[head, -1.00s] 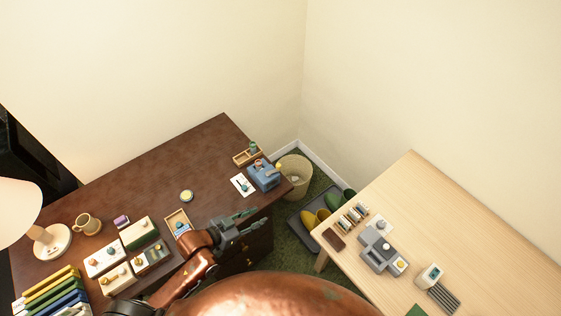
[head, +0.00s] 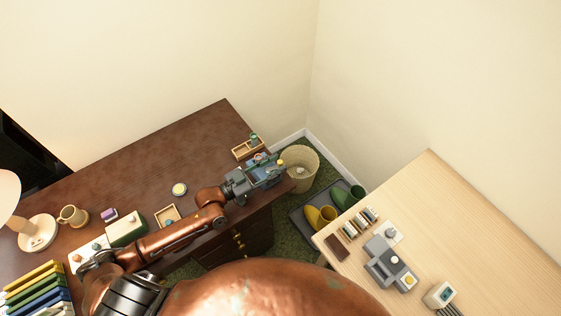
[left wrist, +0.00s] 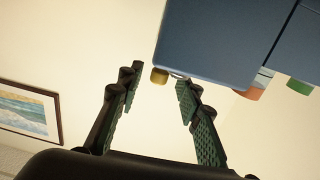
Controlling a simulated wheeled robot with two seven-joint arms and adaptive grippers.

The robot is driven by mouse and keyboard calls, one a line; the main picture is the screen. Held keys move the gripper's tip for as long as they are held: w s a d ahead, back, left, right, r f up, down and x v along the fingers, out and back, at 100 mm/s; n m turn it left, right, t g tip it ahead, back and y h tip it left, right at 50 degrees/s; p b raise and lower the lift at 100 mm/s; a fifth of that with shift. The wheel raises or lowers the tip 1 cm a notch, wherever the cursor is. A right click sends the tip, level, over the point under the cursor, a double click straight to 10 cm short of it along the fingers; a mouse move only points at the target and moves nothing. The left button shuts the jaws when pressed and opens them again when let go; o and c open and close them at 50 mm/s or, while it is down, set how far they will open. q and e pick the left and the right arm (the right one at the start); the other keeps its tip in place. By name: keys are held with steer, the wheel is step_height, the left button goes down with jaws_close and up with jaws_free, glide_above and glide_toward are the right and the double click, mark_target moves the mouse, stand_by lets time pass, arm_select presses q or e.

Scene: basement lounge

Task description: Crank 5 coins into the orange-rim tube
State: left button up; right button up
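A blue box-like coin machine (left wrist: 215,40) fills the upper right of the left wrist view. A small yellow knob (left wrist: 160,76), likely its crank handle, sticks out at its lower left corner. An orange piece (left wrist: 249,94) and a green piece (left wrist: 299,87) show at its lower edge; I cannot tell whether the orange one is the tube's rim. My left gripper (head: 277,171) is over the machine near the desk's right end and partly hides it in the head view. Its fingers are apart, with the knob just beyond and between the tips. Coins are too small to make out.
A wooden tray (head: 239,153) lies behind the machine. A wicker bin (head: 303,180) stands just off the desk's right end. A small box (head: 158,217) and a round yellow-topped item (head: 179,190) lie on the dark desk. A grey device (head: 378,269) stands on the light table.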

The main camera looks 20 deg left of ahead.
arm_select(q)
steer(key=shift+x, duration=1.1)
jaws_close()
